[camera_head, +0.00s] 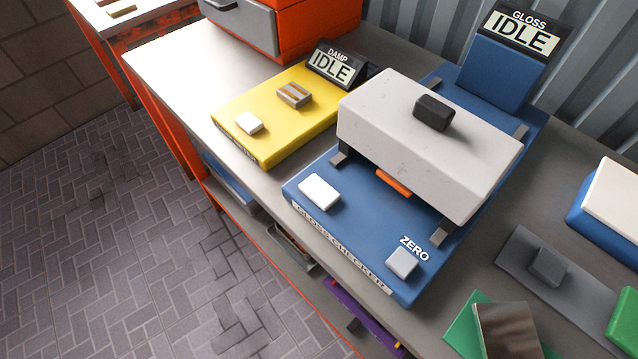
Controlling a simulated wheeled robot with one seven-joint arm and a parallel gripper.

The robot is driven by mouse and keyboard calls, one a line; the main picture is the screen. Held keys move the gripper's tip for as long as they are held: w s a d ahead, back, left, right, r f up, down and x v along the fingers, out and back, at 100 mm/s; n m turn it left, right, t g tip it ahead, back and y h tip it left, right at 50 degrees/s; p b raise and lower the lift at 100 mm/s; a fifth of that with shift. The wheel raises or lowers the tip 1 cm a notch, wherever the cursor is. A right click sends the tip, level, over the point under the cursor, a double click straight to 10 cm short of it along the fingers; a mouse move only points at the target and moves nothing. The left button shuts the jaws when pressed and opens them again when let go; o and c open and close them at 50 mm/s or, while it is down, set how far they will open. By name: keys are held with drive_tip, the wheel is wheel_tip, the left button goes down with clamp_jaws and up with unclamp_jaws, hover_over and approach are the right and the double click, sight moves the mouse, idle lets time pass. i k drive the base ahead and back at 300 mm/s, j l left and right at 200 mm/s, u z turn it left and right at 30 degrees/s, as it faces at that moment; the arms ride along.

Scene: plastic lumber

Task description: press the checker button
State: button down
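The blue gloss checker (345,225) stands on the grey bench in the camera_head view, with "GLOSS CHECKER" on its front edge. A white button (319,191) sits at its front left. A pale grey button (402,262) marked "ZERO" sits at its front right. A light grey block with a black knob (434,112) lies across its middle, and a small orange part shows under it. Its display (521,35) reads "GLOSS IDLE". Left of it is a yellow device (270,108) with a white button (250,123) and a display (331,67) reading "DAMP IDLE". My gripper is not in view.
An orange box with a grey drawer (240,24) stands at the back left. A grey plate with a dark block (547,266), a green piece with a brown glossy piece (507,330), and a blue-and-white block (608,205) lie at the right. Tiled floor lies left of the bench.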

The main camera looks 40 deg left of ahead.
sight(314, 187)
drive_tip(key=k+j+u, duration=0.1)
drive_tip(key=j, duration=0.8)
drive_tip(key=k+j+u, duration=0.1)
drive_tip(key=j, duration=0.75)
drive_tip(key=k+j+u, duration=0.1)
drive_tip(key=j, duration=0.8)
